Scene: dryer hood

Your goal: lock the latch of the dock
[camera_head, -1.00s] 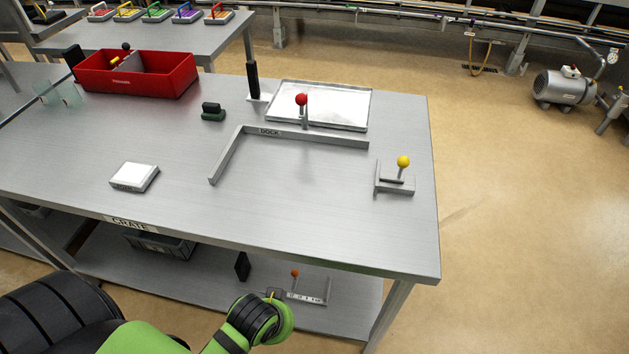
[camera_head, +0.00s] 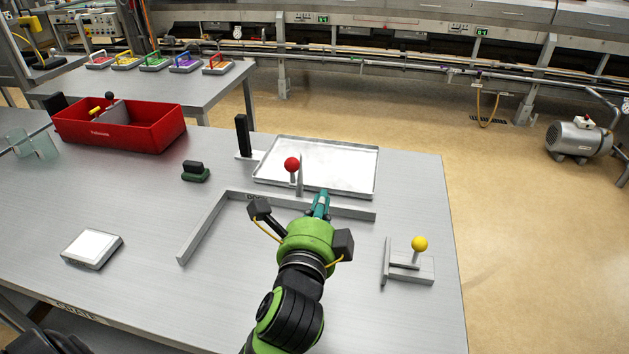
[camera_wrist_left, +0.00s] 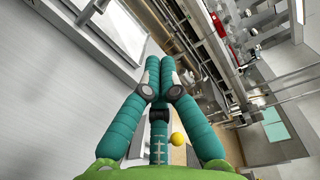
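The dock (camera_head: 203,228) is a low grey angled rail on the table, its label partly hidden by my left gripper. A lever with a red ball (camera_head: 292,164) stands upright at its back rail, beside a thin grey upright. A second lever with a yellow ball (camera_head: 419,244) stands on a grey bracket (camera_head: 425,272) right of the dock; the yellow ball also shows in the left wrist view (camera_wrist_left: 178,139). My left gripper (camera_head: 321,196) is over the back rail, just right of and nearer than the red ball. Its teal fingers (camera_wrist_left: 159,68) look closed together and empty. My right gripper is out of view.
A shallow metal tray (camera_head: 372,181) with a black upright handle (camera_head: 243,136) lies behind the dock. A red bin (camera_head: 150,138), a green-black block (camera_head: 195,172) and a white-topped box (camera_head: 92,248) are to the left.

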